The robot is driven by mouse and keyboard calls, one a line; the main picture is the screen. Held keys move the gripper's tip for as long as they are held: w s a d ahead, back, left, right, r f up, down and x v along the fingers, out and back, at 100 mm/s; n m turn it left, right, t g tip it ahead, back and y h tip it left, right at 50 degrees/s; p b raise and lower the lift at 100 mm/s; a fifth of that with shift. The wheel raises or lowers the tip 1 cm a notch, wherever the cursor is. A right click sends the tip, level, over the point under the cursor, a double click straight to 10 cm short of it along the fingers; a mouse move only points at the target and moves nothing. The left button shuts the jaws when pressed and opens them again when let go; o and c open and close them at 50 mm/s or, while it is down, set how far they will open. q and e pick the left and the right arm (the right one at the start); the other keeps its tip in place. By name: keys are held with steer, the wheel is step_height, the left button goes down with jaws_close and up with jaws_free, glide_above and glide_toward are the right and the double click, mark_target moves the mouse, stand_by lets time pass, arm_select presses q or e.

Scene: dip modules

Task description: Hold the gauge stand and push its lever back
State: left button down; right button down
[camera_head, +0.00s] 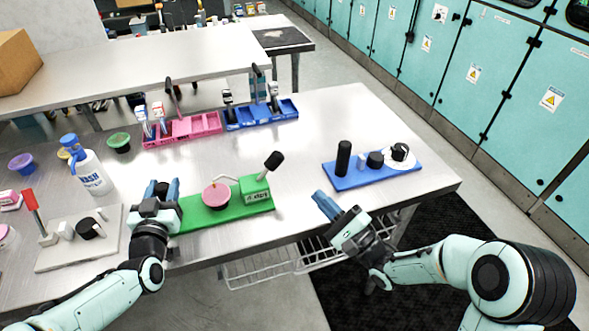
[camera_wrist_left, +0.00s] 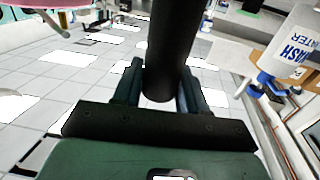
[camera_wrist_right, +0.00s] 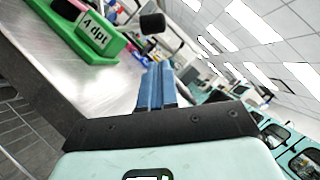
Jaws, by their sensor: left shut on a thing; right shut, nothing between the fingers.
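The gauge stand has a green base (camera_head: 228,208) with a pink round dial (camera_head: 215,195) and a labelled green block at its right end. Its lever (camera_head: 274,160) has a black knob and leans up to the right; the knob also shows in the right wrist view (camera_wrist_right: 152,23), near the "4 dpt" label. My left gripper (camera_head: 161,189) is shut on the black post (camera_wrist_left: 172,50) at the stand's left end. My right gripper (camera_head: 325,204) is shut and empty, apart from the stand, to the right of the lever and near the table's front edge.
A blue base (camera_head: 350,182) with black posts stands to the right. A white stand with a red-handled lever (camera_head: 33,208) and a wash bottle (camera_head: 88,168) are at the left. Pink (camera_head: 190,127) and blue (camera_head: 258,114) trays lie behind. The table between green and blue bases is clear.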

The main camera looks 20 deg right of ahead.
mark_target(268, 168)
steer(key=shift+a+m, duration=0.1)
steer(key=shift+m, duration=0.2)
steer(key=shift+r, duration=0.1)
steer(key=x, duration=1)
steer(key=shift+r, duration=0.1)
